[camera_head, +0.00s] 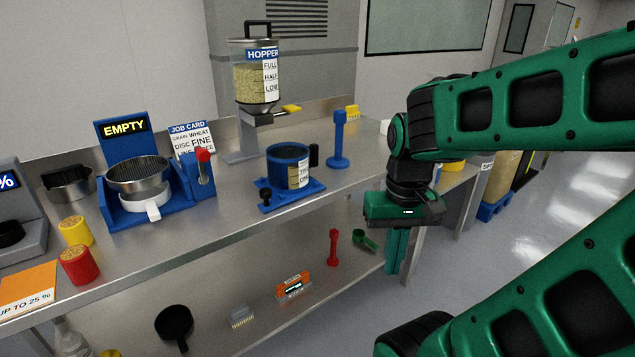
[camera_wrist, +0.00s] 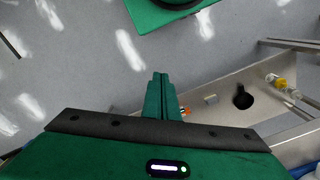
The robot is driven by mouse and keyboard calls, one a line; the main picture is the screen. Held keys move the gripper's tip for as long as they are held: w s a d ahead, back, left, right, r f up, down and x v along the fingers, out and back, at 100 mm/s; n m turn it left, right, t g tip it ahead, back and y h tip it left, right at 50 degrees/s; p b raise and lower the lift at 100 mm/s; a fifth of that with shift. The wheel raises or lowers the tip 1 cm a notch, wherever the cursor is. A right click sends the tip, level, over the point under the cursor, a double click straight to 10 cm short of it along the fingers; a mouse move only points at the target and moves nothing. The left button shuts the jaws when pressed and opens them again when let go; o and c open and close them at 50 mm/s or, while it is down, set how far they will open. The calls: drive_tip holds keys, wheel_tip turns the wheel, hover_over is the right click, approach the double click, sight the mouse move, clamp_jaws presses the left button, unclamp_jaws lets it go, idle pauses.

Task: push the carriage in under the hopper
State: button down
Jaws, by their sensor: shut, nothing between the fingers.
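The hopper (camera_head: 257,80), a clear vessel of grain with a yellow lever at its outlet, stands on a grey stand at the back of the steel bench. The carriage (camera_head: 262,195) is a blue plate on the bench, in front of the hopper's outlet and not under it. A blue-rimmed cup (camera_head: 277,172) with a scale label and black handle stands upright on it. My gripper (camera_head: 396,268) is shut and empty, pointing down beyond the bench's right front edge, apart from the carriage. Its closed green fingers also show in the wrist view (camera_wrist: 158,95).
A blue upright tool (camera_head: 338,143) stands right of the cup. A blue machine with a sieve (camera_head: 140,178) and the job card (camera_head: 190,138) are to the left. A lower shelf (camera_head: 255,310) holds small tools. Bench surface in front of the carriage is clear.

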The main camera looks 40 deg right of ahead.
drive_tip(key=w+d+r+m+t+h, duration=0.2)
drive_tip(key=w+m, duration=0.1)
drive_tip(key=w, duration=0.6)
drive_tip(key=w+d+r+m+t+h, duration=0.15)
drive_tip(key=w+m, duration=0.25)
drive_tip(key=w, duration=0.5)
drive_tip(key=w+d+r+m+t+h, duration=0.1)
drive_tip(key=w+d+r+m+t, duration=0.15)
drive_tip(key=w, duration=0.65)
drive_tip(key=shift+m, duration=0.25)
drive_tip(key=x, duration=1)
drive_tip(key=shift+w+a+f, duration=0.1)
drive_tip(key=shift+a+f, duration=0.05)
drive_tip(key=shift+f, duration=0.05)
drive_tip(key=shift+w+a, duration=0.1)
drive_tip(key=shift+w, duration=1.15)
drive_tip(key=shift+w+r, duration=0.1)
drive_tip(key=shift+w, duration=0.65)
